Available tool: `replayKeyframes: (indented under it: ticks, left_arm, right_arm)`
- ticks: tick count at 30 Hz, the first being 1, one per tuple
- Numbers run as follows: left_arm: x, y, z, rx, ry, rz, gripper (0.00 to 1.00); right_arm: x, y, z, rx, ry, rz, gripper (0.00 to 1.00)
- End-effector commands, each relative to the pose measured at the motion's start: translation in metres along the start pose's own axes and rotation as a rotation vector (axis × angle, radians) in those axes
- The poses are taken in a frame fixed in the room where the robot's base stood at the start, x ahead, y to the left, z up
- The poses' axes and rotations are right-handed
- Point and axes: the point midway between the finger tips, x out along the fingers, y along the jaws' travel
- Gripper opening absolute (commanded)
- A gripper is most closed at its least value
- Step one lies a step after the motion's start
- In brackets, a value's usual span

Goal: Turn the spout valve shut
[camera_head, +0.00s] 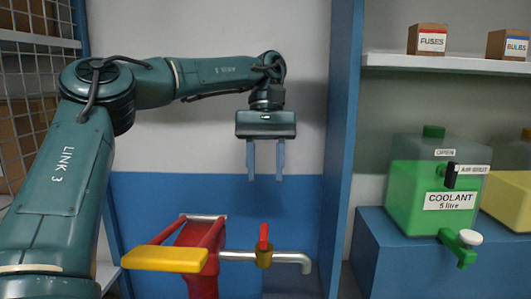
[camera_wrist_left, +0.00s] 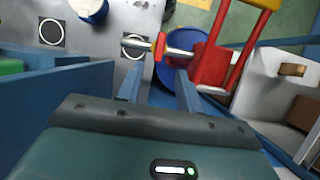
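The spout valve has a red handle (camera_head: 264,238) standing upright on a brass body (camera_head: 264,258). It sits on a silver spout pipe (camera_head: 232,256) that runs right from a red pump (camera_head: 203,260) and bends down at its end. My left gripper (camera_head: 265,178) is open and empty, fingers pointing down, above the valve in the head view and apart from it. In the left wrist view the red handle (camera_wrist_left: 160,45) shows just beyond the gap between the open fingertips (camera_wrist_left: 158,76). My right gripper is in neither view.
The pump's yellow handle (camera_head: 165,259) sticks out left of the valve. A blue upright panel (camera_head: 342,150) stands to the right, with a green coolant tank (camera_head: 415,205) beyond it. A blue drum (camera_wrist_left: 166,72) and a blue bucket (camera_wrist_left: 93,10) show below.

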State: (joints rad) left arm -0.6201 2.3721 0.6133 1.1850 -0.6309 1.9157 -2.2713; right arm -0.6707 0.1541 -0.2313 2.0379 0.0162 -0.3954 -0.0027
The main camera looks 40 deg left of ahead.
Motion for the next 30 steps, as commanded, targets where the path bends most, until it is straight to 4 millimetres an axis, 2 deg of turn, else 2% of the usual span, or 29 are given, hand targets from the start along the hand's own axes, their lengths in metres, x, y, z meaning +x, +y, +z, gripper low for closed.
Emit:
replayKeyframes:
  ticks: [3, 9, 30]
  left_arm:
    - [-0.018, 0.001, 0.000, -0.001, 0.001, -0.001, 0.36]
    - [-0.030, 0.000, 0.000, 0.000, -0.001, -0.001, 0.36]
    - [-0.030, 0.000, 0.000, 0.001, -0.001, 0.000, 0.36]
  right_arm:
    - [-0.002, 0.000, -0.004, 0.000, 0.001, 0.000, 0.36]
    - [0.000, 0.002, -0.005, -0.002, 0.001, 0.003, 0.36]
    - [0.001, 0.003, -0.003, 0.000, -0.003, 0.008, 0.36]
